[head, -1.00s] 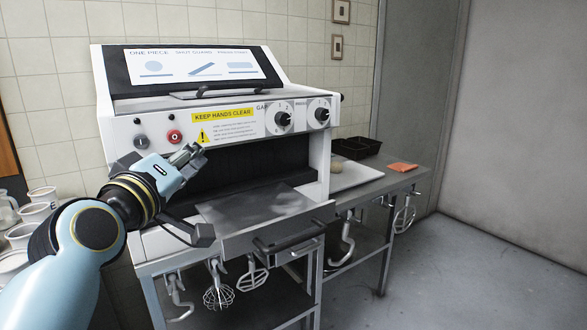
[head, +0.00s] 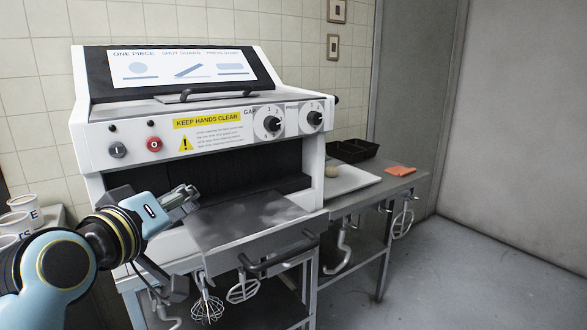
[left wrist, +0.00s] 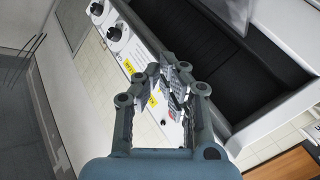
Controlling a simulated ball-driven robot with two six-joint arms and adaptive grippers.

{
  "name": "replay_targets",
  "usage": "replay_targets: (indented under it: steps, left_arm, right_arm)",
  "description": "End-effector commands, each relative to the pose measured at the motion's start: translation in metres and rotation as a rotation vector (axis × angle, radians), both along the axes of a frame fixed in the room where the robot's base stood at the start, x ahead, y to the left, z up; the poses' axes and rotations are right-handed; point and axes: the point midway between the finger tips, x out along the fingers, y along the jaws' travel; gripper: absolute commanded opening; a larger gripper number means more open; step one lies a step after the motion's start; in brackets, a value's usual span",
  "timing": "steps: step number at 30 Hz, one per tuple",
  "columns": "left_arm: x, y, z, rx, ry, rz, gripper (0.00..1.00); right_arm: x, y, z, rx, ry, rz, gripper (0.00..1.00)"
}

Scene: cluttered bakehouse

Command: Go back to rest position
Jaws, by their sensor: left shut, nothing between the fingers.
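My left gripper (head: 182,199) is in front of the lower left part of the white dough machine (head: 95,148), near its dark opening. Its fingers are shut and hold nothing. In the left wrist view the left gripper's fingertips (left wrist: 170,82) are together, with the machine's front panel and dials (left wrist: 116,32) behind them. The machine's metal tray (head: 245,222) sticks out to the right of the gripper. My right gripper is not in view.
Whisks and hooks (head: 207,308) hang below the machine. To the right, a side table carries a white board (head: 350,180) with a dough ball (head: 331,171), a black tray (head: 352,151) and an orange cloth (head: 400,170). White cups (head: 25,204) stand at left. The floor at right is clear.

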Motion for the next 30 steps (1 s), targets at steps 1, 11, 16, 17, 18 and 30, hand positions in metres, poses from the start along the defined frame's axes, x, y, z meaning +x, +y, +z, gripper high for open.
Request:
replay_targets:
  steps: [1, 11, 16, 17, 18, 30]
  left_arm:
    - [-0.010, 0.002, -0.011, 0.039, 0.036, -0.010, 0.00]
    - [-0.113, 0.031, -0.102, 0.385, 0.400, -0.117, 0.00]
    - [-0.181, 0.055, -0.135, 0.561, 0.612, -0.178, 0.00]
    - [-0.192, 0.059, -0.139, 0.585, 0.645, -0.187, 0.00]
    - [-0.206, 0.065, -0.144, 0.616, 0.689, -0.198, 0.00]
    - [-0.304, 0.106, -0.180, 0.813, 1.000, -0.280, 0.00]
  right_arm:
    - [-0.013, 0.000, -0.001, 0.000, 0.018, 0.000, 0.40]
    - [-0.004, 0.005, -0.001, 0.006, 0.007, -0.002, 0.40]
    - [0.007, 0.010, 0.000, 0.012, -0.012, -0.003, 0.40]
    - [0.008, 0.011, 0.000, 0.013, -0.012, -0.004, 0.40]
    - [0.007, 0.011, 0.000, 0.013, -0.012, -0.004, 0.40]
    - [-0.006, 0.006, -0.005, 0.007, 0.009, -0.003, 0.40]
